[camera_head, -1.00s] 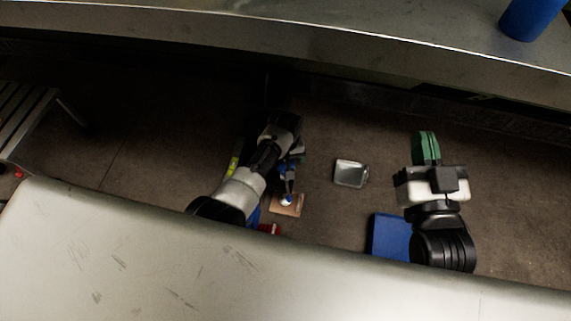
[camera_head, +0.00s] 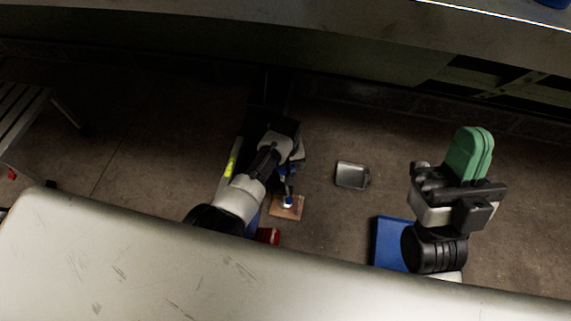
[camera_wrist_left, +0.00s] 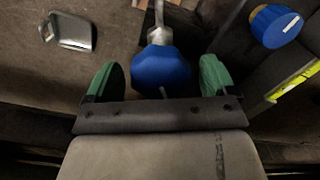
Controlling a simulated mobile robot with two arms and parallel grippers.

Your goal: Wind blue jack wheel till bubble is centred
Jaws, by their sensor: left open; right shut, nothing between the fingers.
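In the left wrist view a faceted blue wheel (camera_wrist_left: 162,70) sits on a metal shaft between the green fingers of my open left gripper (camera_wrist_left: 160,80). Gaps show on both sides, and I see no clear contact. A second blue round part (camera_wrist_left: 275,25) with a white stripe is at upper right; I cannot tell its function. A yellow-green level (camera_wrist_left: 295,84) lies at the right edge; it also shows in the head view (camera_head: 232,160). Its bubble is too small to read. In the head view my left wrist hides most of that gripper. My right gripper (camera_head: 472,152) is shut and empty.
A wooden pad (camera_head: 289,212) lies on the floor below the shaft. A metal tray (camera_head: 352,174) and a blue box (camera_head: 388,243) are to the right. A red item (camera_head: 268,236) is near the pale panel (camera_head: 200,270) in front. Bare floor lies left.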

